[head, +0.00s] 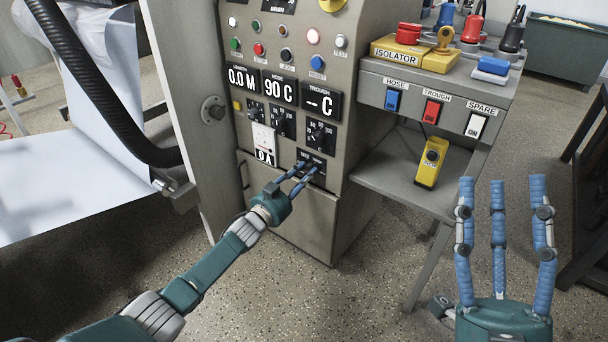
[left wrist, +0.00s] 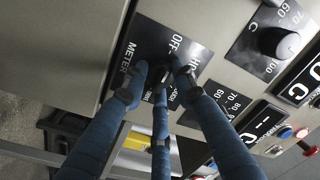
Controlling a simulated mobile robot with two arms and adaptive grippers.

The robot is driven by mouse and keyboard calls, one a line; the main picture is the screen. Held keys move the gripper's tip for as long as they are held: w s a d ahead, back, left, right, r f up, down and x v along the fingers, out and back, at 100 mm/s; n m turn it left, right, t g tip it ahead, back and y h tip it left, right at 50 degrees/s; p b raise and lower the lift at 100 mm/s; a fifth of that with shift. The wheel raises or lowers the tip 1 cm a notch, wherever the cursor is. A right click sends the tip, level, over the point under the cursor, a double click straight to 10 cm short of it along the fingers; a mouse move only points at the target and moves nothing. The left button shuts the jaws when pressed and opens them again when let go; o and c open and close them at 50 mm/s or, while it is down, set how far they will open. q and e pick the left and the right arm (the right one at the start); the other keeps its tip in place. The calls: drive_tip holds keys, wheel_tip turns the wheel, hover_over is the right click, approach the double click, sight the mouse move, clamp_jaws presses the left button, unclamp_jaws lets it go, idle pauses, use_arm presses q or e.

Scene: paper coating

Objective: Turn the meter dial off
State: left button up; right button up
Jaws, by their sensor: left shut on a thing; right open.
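The meter dial's black label plate (head: 315,157) is low on the front of the grey control cabinet, below the other dials. In the left wrist view the plate (left wrist: 150,42) reads METER and OFF, with a partly cut-off word beside OFF. My left gripper (head: 305,173) reaches the plate from the lower left. Its blue fingers (left wrist: 163,80) are shut around the dial knob in the middle of the plate. The fingers hide most of the knob, so I cannot tell where it points. My right gripper (head: 501,186) is open and empty, fingers up, at the lower right.
Displays (head: 277,90), buttons and several temperature dials (head: 321,133) sit above the plate. To the right, a grey side box (head: 455,85) carries hose, trough and spare switches and a yellow isolator (head: 414,54). A yellow device (head: 430,165) stands on the shelf below. White paper (head: 75,180) lies left.

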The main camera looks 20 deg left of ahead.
use_arm(q)
drive_tip(key=o, duration=1.2)
drive_tip(key=shift+c, duration=0.2)
drive_tip(key=v, duration=1.2)
drive_tip(key=shift+d, duration=0.1)
